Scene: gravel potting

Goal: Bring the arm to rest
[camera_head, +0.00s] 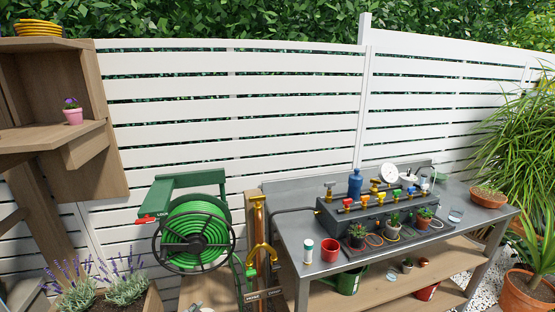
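Neither of my arms nor grippers shows in the head view. A grey metal potting table (289,228) stands at the right of centre. On it, a dark manifold box (330,213) carries several coloured valves and a white round gauge (389,171). Small potted plants stand in front of the box, among them one in a terracotta pot (424,217). A red cup (330,250) and a white bottle with a green cap (308,252) stand at the table's front left. A blue bottle (355,184) stands behind the box.
A wooden shelf unit (90,150) holds a small pink pot (73,116). A lower shelf (450,262) holds buckets and pots. Large potted plants stand at right.

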